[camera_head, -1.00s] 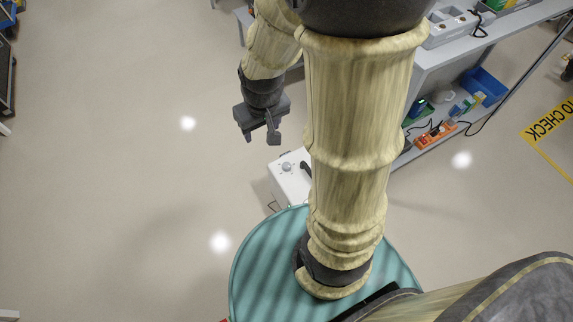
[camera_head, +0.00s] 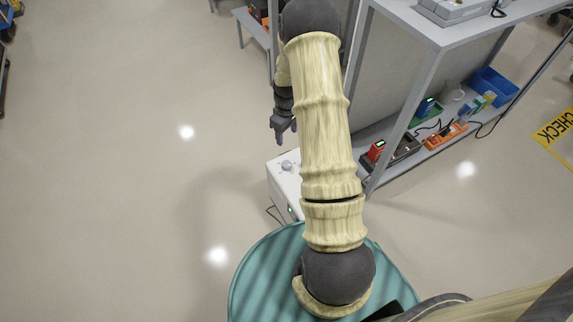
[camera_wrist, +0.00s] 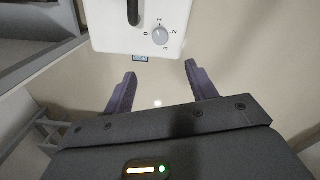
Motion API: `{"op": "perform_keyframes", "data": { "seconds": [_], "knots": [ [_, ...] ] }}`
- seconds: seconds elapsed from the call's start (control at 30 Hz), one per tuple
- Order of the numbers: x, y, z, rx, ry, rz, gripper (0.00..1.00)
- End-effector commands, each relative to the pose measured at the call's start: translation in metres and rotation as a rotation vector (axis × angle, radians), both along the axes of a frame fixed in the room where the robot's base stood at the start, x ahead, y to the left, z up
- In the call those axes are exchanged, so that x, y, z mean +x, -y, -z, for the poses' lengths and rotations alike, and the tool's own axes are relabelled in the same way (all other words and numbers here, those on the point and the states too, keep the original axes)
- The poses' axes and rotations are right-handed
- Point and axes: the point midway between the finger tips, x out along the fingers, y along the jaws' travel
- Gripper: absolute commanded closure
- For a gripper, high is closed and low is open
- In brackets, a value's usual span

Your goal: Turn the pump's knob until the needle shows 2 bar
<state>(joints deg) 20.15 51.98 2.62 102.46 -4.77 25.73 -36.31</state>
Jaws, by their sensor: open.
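The pump is a white box (camera_head: 281,182) on the floor, partly hidden by my arm in the head view; it also shows at the top of the wrist view (camera_wrist: 110,32). Its round grey knob (camera_wrist: 160,36) sits on the white face with small marks around it, and also shows in the head view (camera_head: 287,166). A black handle (camera_wrist: 134,12) is left of the knob. I cannot make out a needle or its reading. My gripper (camera_wrist: 160,73) is open and empty, its fingers apart from the knob, which appears beyond the gap between the tips.
A grey shelf unit (camera_head: 415,85) stands right of the pump. Its lower shelf holds a red device (camera_head: 376,151), an orange item (camera_head: 445,136) and a blue bin (camera_head: 493,86). A cable lies by the pump's left side. The floor to the left is clear.

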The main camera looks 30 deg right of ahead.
Motion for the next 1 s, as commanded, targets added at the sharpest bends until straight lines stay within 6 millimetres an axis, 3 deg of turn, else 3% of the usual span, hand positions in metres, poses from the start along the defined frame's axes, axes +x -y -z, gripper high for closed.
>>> {"op": "perform_keyframes", "data": {
  "seconds": [0.37,1.0],
  "knots": [
    [0.0,0.0,0.007,0.0,0.0,0.002,0.43],
    [-0.001,-0.001,0.114,0.0,-0.001,0.001,0.43]
  ]
}}
